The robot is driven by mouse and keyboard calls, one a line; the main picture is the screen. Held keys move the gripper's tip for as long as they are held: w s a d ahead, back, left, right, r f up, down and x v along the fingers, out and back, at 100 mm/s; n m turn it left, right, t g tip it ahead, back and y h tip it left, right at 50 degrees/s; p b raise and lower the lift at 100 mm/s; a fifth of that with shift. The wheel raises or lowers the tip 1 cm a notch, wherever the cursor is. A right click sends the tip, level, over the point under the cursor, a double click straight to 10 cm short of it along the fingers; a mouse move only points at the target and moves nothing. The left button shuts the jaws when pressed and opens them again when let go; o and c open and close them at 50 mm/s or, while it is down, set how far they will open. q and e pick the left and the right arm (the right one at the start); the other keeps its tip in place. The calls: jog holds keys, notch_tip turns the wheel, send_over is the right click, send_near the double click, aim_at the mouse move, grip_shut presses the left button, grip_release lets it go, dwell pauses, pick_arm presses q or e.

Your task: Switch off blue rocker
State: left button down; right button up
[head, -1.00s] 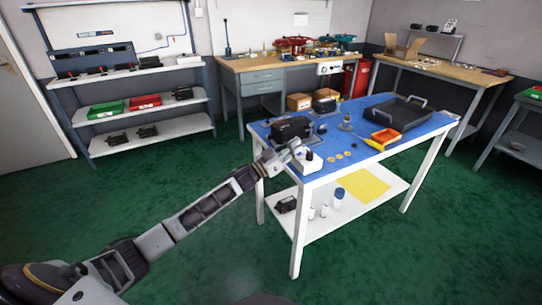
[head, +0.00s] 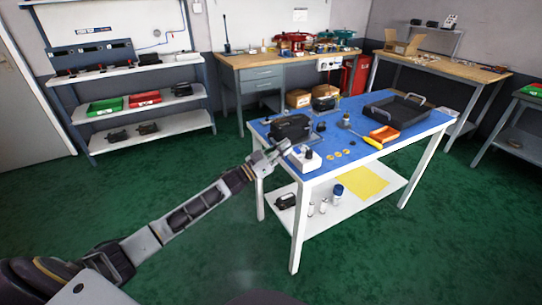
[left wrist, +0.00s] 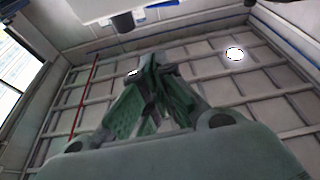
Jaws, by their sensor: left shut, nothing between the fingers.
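A small white box (head: 306,162) with a dark knob on top stands at the near left corner of the blue-topped table (head: 345,172). A blue rocker is too small to make out surely in the head view. In the left wrist view a white body with a blue patch (left wrist: 152,10) and a dark round part (left wrist: 123,22) shows at the top edge. My left gripper (head: 285,146) is shut and empty, just left of the white box, with a small gap seeming to lie between them. It also shows in the left wrist view (left wrist: 152,64). My right gripper is out of view.
A black device (head: 290,128) stands just behind my left gripper. A black tray (head: 397,112), an orange bin (head: 384,134) and several small brass discs lie on the table. A yellow sheet (head: 363,186) and bottles are on the lower shelf. Green floor is clear at left.

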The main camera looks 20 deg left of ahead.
pick_arm(q)
jog(key=v, duration=0.5)
jog(key=shift+s+a+f, duration=0.1)
jog(key=shift+s+a, duration=0.05)
jog(key=shift+a, duration=0.15)
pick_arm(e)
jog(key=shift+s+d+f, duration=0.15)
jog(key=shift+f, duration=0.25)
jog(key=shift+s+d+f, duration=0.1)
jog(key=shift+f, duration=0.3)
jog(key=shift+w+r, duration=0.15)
